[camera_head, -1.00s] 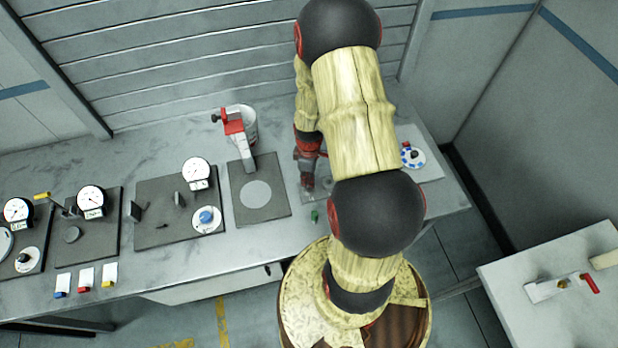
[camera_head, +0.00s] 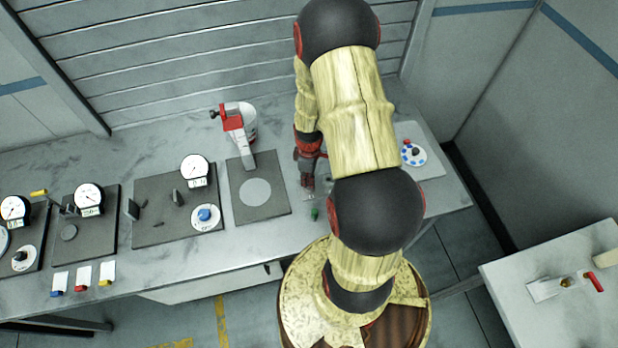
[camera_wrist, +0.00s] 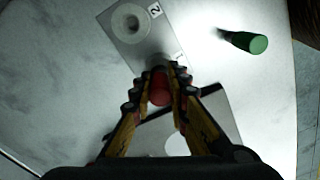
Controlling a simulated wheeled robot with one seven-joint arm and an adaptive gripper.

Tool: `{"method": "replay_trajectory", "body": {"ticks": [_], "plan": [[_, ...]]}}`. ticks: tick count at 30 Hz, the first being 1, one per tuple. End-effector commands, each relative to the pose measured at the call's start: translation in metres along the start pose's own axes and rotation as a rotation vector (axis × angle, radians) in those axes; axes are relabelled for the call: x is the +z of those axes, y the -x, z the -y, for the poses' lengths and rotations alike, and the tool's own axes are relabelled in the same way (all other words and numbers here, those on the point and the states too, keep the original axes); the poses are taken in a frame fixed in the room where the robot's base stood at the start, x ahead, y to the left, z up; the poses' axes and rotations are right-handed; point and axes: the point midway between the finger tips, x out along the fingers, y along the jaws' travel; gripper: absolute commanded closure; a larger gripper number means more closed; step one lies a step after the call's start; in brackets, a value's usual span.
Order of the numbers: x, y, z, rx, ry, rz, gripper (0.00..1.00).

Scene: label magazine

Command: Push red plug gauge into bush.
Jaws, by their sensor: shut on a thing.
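My gripper (camera_wrist: 160,82) is shut on the red plug gauge (camera_wrist: 160,92), whose rounded red end shows between the fingertips in the wrist view. The light bush plate (camera_wrist: 118,40) lies beyond the fingertips, with an open round bush (camera_wrist: 131,22) beside the mark "2". A second mark, partly covered, shows close to the fingers; any bush there is hidden by them. I cannot tell whether the plug touches or enters a bush. In the head view my gripper (camera_head: 308,187) points down at the bench, and the arm hides much of the plate.
A green plug gauge (camera_wrist: 245,42) is right of the plate; it also shows in the head view (camera_head: 314,214). A dark plate with a pale disc (camera_head: 256,192) and a red-topped stand (camera_head: 234,123) are to the left. A blue-dotted dial (camera_head: 413,155) is to the right.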

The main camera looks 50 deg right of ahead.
Motion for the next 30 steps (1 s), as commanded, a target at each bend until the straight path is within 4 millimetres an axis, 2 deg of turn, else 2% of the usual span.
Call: {"method": "replay_trajectory", "body": {"ticks": [15, 16, 27, 30], "plan": [[0.0, -0.013, 0.0, 0.0, 0.0, 0.0, 1.0], [0.0, -0.012, 0.0, 0.0, 0.0, 0.0, 0.83], [0.0, -0.012, 0.001, -0.001, 0.0, 0.0, 0.62], [0.0, -0.012, 0.001, -0.001, 0.0, 0.0, 0.62]]}}
